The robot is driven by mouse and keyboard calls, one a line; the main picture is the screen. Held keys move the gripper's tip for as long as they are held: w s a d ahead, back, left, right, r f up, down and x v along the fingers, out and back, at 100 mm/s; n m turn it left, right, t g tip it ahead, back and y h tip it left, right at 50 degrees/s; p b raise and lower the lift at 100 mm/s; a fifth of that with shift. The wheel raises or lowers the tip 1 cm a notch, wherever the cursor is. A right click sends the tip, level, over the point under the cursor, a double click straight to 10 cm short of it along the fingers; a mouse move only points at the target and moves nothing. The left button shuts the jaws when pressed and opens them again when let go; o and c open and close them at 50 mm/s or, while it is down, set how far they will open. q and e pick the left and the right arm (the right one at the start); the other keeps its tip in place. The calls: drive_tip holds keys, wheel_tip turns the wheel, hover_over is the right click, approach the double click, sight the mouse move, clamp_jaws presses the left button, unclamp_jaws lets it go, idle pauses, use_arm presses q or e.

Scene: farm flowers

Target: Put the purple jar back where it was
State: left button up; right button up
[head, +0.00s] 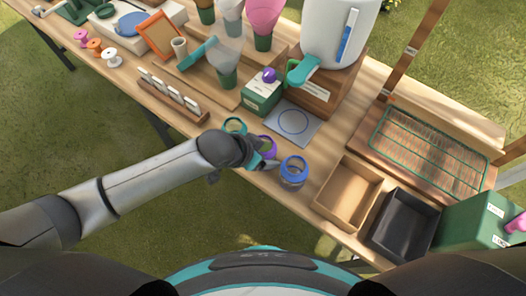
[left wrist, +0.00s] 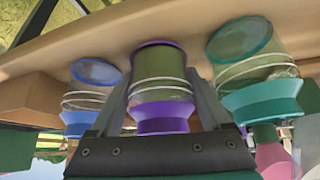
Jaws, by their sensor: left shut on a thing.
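The purple jar (head: 268,147) is a clear jar with purple rims, near the table's front edge, between a teal jar (head: 235,127) and a blue jar (head: 294,172). My left gripper (head: 258,160) is shut on it, partly hiding it. In the left wrist view, the purple jar (left wrist: 160,72) stands between my two fingers, with the blue jar (left wrist: 92,90) to its left and the teal jar (left wrist: 258,70) to its right, both apart from it. I cannot tell whether its base touches the table. My right gripper is not in view.
A grey mat with a blue circle (head: 293,123) lies behind the jars, empty. A green box (head: 262,96), a large white dispenser (head: 335,35) with a teal tap, a tan open box (head: 346,193) and a black open box (head: 403,224) are nearby. A card rack (head: 172,101) stands left.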

use_arm(q)
drive_tip(key=shift+f, duration=0.15)
drive_tip(key=o, duration=1.5)
drive_tip(key=shift+a+r, duration=0.1)
drive_tip(key=shift+r, duration=0.25)
drive_tip(key=p+v, duration=0.3)
drive_tip(key=v, duration=0.8)
drive_tip(key=shift+s+a+r, duration=0.1)
drive_tip(key=shift+r, duration=0.2)
